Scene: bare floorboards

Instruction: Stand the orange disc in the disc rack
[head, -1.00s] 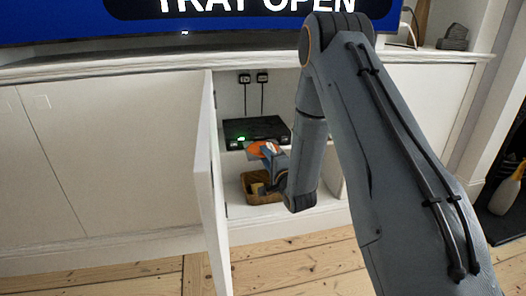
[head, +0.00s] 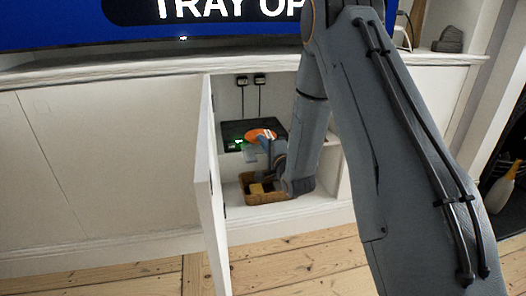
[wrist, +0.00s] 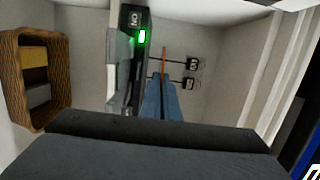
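The orange disc (head: 262,135) is in the open cabinet, in front of the black player. In the wrist view the disc (wrist: 163,61) shows edge-on as a thin orange line between the blue fingers. My gripper (head: 270,148) is shut on the disc and holds it up; its blue fingers also show in the wrist view (wrist: 161,90). The black player (head: 236,130) has a green light, and a pale flat part, perhaps its tray, sticks out at its front (wrist: 122,62). I cannot make out a disc rack for certain in either view.
A brown basket (head: 250,199) with yellow and grey blocks stands on the cabinet floor below the disc. The open white door (head: 209,190) stands close on the left. Two black plugs (head: 250,80) are on the back wall. The screen above reads "TRAY OP", cut off by my arm.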

